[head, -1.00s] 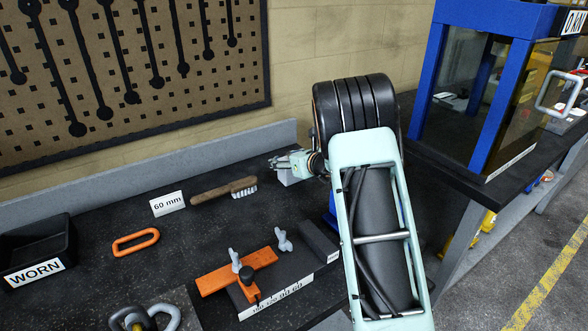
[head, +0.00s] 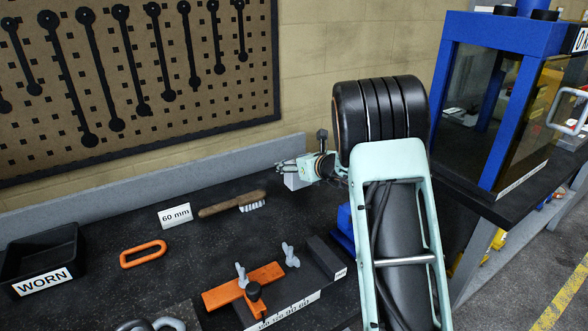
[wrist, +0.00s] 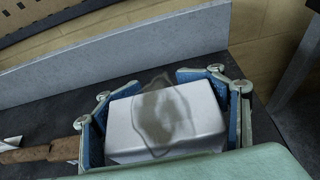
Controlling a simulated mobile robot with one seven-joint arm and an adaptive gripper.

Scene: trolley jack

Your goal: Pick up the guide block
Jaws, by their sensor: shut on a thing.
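The guide block (wrist: 165,118) is a pale grey, smooth-edged block with a darker patch on its face in the wrist view. My gripper (wrist: 163,108) is shut on it, with blue-padded fingers at its left and right sides. In the head view the block (head: 293,181) shows small and light at the far side of the dark bench, under my gripper (head: 290,168). My arm hides part of the area to its right. I cannot tell for certain whether the block's underside is clear of the bench.
A wooden-handled brush (head: 232,204) lies left of the block, with a "60 mm" card (head: 175,216) beyond it. An orange link (head: 143,254), a black WORN bin (head: 40,255) and an orange clamp fixture (head: 243,287) are nearer. A blue-framed cabinet (head: 493,100) stands right.

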